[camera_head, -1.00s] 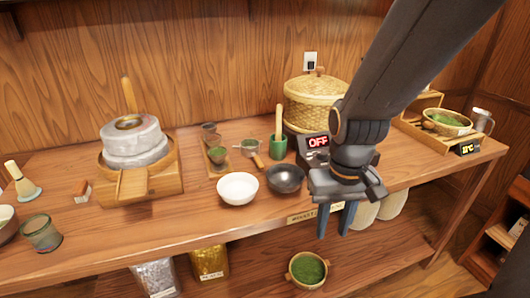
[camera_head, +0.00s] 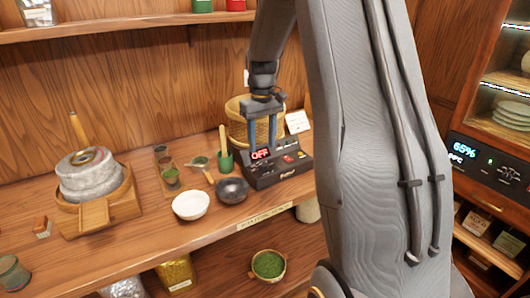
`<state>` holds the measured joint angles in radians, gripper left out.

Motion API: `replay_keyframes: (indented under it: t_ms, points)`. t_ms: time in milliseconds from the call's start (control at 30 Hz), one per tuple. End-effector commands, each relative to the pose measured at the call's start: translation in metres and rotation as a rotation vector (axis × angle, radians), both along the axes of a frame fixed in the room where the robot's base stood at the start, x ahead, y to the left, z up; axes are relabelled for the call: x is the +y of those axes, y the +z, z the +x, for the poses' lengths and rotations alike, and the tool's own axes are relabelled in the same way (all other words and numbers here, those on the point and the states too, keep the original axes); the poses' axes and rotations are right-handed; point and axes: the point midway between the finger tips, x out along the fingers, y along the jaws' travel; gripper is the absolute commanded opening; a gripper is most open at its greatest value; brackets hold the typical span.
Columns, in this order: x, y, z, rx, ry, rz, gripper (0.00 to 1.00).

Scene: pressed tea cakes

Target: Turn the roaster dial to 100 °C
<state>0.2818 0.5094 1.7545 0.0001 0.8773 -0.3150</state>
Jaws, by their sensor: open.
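The roaster (camera_head: 265,178) is a dark box on the counter, with a red lit display (camera_head: 261,154) reading OFF. Small red and pale controls show on its panel to the right of the display; I cannot tell for sure which is the dial. My gripper (camera_head: 262,143) is open and empty, pointing down. Its two blue-grey fingers are apart, over the back of the roaster in the picture. I cannot tell whether the fingertips touch it.
A woven basket (camera_head: 238,128) stands behind the roaster, partly hidden by my gripper. A dark bowl (camera_head: 232,190), a white bowl (camera_head: 190,206) and a green cup (camera_head: 225,162) stand left of it. A stone mill (camera_head: 88,180) is farther left. My arm hides the counter's right.

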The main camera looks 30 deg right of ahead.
Motion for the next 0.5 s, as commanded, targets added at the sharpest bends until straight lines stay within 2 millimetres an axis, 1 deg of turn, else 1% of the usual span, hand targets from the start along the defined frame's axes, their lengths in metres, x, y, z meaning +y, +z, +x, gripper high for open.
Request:
replay_keyframes:
  t_ms: [67,167,500]
  points:
    - [-0.006,0.0,0.003,0.002,0.001,0.001,0.46]
    - [-0.008,-0.008,0.004,0.004,0.002,0.001,0.46]
    - [-0.007,-0.058,0.003,0.004,0.001,0.001,0.46]
